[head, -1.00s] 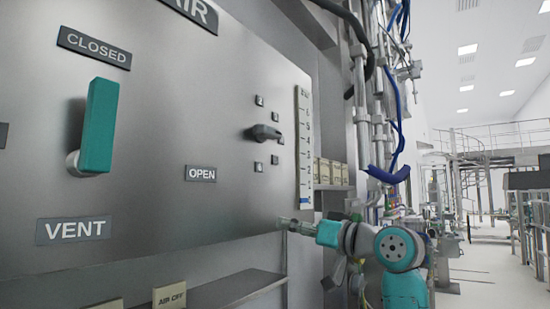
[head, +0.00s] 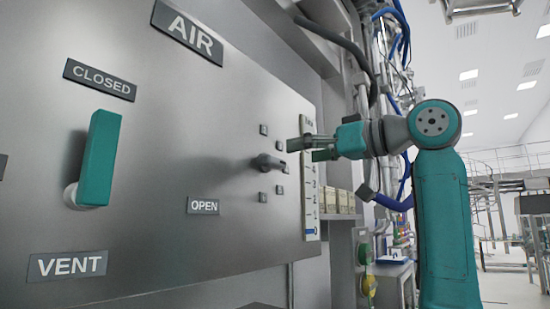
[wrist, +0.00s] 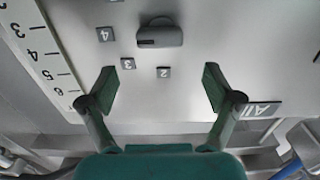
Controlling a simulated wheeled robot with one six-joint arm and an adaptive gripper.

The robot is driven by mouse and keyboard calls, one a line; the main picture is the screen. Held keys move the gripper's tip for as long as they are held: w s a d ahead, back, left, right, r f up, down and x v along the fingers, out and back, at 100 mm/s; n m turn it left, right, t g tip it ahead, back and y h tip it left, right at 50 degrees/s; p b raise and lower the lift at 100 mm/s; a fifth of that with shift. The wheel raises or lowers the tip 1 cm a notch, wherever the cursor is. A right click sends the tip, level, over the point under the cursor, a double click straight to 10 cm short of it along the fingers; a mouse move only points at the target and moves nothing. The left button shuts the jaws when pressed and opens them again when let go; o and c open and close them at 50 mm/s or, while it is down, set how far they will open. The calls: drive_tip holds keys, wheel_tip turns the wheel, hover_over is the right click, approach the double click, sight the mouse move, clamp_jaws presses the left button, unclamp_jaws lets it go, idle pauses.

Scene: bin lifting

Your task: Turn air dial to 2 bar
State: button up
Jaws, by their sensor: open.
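The air dial (head: 268,162) is a small grey knob on the metal panel (head: 225,110), with several small number plates around it. In the wrist view the dial (wrist: 160,35) is at the top centre. Plates 4 (wrist: 104,34), 3 (wrist: 128,63) and 2 (wrist: 164,72) show upside down near it. The knob's bar lies sideways in that view; which number it points to I cannot tell. My gripper (head: 300,151) is at the panel's right edge, beside and slightly above the dial. Its fingers (wrist: 161,87) are spread, empty, and apart from the dial.
A white numbered scale (head: 311,190) runs down the panel's right edge, close to my gripper. A teal vent lever (head: 98,160) stands upright at the left, near the CLOSED plate (head: 99,80). Pipes and cables (head: 385,90) hang behind my arm.

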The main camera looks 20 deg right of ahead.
sight(278, 157)
drive_tip(key=x, duration=0.8)
drive_tip(key=c, duration=1.2)
